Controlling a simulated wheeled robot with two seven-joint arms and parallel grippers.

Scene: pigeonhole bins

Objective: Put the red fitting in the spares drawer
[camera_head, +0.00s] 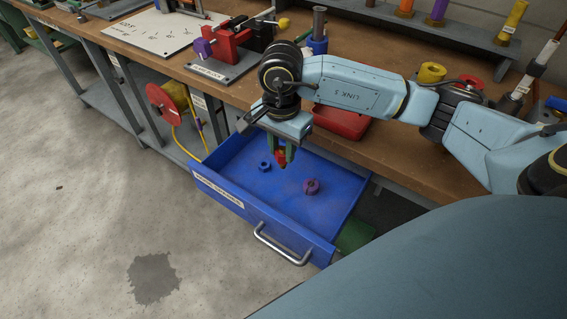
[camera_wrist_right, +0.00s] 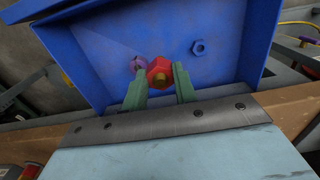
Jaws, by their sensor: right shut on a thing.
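The blue spares drawer (camera_head: 318,242) is pulled open below the bench edge, with a label and a metal handle on its front. My right gripper (camera_head: 281,160) is over the drawer, pointing down, with its green fingers shut on the red fitting (camera_head: 280,156). In the right wrist view the red fitting (camera_wrist_right: 159,72), with a yellow end, sits between the fingertips. The drawer floor shows beyond it. I cannot tell exactly how high the fitting is above the floor. My left gripper is not in view.
Inside the drawer lie a purple fitting (camera_head: 311,186) and a blue nut (camera_head: 264,165), with bare floor around them. A red tray (camera_head: 342,122) stands on the bench behind my arm. A red and purple vise (camera_head: 222,45) is at the back left.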

